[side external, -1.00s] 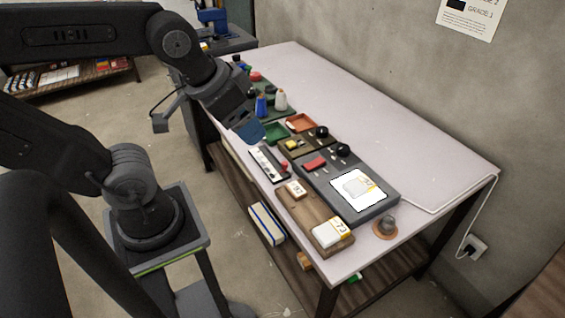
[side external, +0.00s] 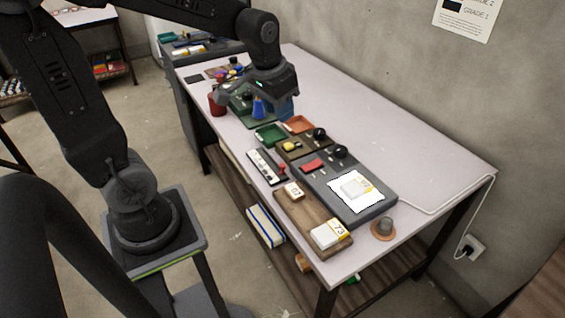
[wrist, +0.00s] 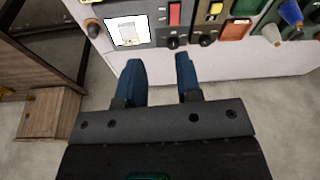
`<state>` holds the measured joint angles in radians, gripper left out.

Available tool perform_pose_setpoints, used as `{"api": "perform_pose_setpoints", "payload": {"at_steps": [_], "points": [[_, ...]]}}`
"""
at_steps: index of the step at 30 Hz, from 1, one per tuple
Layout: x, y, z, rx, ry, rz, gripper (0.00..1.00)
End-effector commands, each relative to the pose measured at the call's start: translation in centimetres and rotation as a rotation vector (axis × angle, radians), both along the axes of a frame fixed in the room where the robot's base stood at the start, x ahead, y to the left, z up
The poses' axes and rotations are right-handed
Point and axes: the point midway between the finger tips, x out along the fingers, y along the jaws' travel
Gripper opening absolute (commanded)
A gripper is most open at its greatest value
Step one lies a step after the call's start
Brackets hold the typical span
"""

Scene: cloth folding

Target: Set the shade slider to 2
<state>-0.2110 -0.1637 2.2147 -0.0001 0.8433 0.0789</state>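A long pale strip (side external: 261,163) with dark marks lies near the table's front edge in the side view; it looks like the shade slider. A red knob (side external: 282,168) stands toward its right end. The marks are too small to read. My gripper (side external: 281,108) is above the far part of the table, beyond the strip and apart from it. In the wrist view its two blue fingers (wrist: 160,78) are apart with nothing between them. I cannot make out the strip in the wrist view.
A grey panel with a lit white screen (side external: 356,189), black knobs (side external: 340,151) and green and orange trays (side external: 299,124) stand beside the strip. A wooden board (side external: 302,216) with tiles lies in front. The table's wall side is clear.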

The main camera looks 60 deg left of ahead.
Motion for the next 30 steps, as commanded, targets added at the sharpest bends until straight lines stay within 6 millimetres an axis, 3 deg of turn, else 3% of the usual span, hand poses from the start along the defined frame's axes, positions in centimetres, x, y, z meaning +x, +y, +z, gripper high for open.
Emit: {"api": "perform_pose_setpoints", "payload": {"at_steps": [6, 12, 23, 30], "points": [[4.7, 5.4, -6.1, -0.03, 0.137, 0.075, 0.32], [6.6, 9.0, -11.0, -0.058, 0.214, 0.118, 0.32], [7.0, 10.2, -14.6, -0.069, 0.242, 0.13, 0.32], [6.9, 10.1, -19.3, -0.07, 0.243, 0.13, 0.32]]}}
